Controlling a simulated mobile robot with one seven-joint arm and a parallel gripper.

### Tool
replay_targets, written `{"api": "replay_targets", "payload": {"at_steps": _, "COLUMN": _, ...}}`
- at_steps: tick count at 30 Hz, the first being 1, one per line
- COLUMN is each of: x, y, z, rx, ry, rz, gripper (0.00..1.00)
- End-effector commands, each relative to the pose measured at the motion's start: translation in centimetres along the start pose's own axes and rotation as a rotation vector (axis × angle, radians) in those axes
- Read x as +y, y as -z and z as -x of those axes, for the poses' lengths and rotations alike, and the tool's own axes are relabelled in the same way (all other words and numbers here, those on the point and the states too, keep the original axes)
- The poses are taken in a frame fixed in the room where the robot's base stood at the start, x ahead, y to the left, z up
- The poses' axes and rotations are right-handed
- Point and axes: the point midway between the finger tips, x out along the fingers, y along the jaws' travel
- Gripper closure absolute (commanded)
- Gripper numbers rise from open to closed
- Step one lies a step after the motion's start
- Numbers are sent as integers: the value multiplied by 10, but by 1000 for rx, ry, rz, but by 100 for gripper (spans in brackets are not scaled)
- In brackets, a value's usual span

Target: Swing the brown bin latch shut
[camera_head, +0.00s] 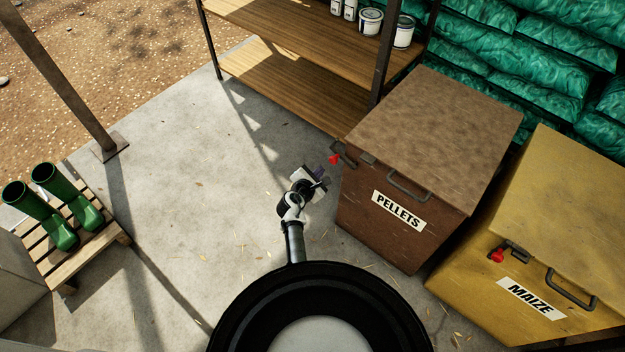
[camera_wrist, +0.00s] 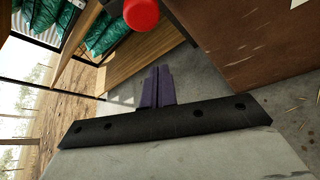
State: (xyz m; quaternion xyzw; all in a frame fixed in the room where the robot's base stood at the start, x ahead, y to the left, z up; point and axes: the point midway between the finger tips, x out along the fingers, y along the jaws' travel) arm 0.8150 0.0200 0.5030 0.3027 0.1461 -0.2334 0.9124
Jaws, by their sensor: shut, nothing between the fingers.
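The brown bin (camera_head: 385,225) labelled PELLETS stands right of centre with its lid (camera_head: 440,130) down. Its latch (camera_head: 343,154), a dark metal arm with a red knob (camera_head: 334,160), sticks out at the bin's upper left front corner. The red knob also shows at the top of the wrist view (camera_wrist: 141,13), beyond the fingertips. My gripper (camera_head: 322,178) is just below and left of the latch, in front of the bin, apart from the knob. In the wrist view my purple fingers (camera_wrist: 158,86) are together with nothing between them.
A yellow bin (camera_head: 480,280) labelled MAIZE, with its own red-knobbed latch (camera_head: 497,255), stands to the right. A wooden shelf (camera_head: 290,85) with cans is behind. Green boots (camera_head: 62,215) stand on a pallet (camera_head: 98,240) at left. The concrete floor (camera_head: 190,200) between is clear.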

Motion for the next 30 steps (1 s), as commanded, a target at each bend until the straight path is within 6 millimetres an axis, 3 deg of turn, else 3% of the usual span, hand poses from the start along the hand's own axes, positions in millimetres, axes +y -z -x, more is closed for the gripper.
{"api": "replay_targets", "payload": {"at_steps": 1, "x": 0, "y": 0, "z": -10, "rx": 0, "ry": 1, "rz": -1, "gripper": 100}}
{"api": "replay_targets", "payload": {"at_steps": 3, "x": 2, "y": -18, "z": 2, "rx": 0, "ry": 0, "rz": 0, "gripper": 100}}
{"api": "replay_targets", "payload": {"at_steps": 10, "x": 1, "y": -36, "z": 8, "rx": 0, "ry": 0, "rz": 0, "gripper": 100}}
{"api": "replay_targets", "payload": {"at_steps": 30, "x": 0, "y": -39, "z": 9, "rx": 0, "ry": -17, "rz": -32, "gripper": 100}}
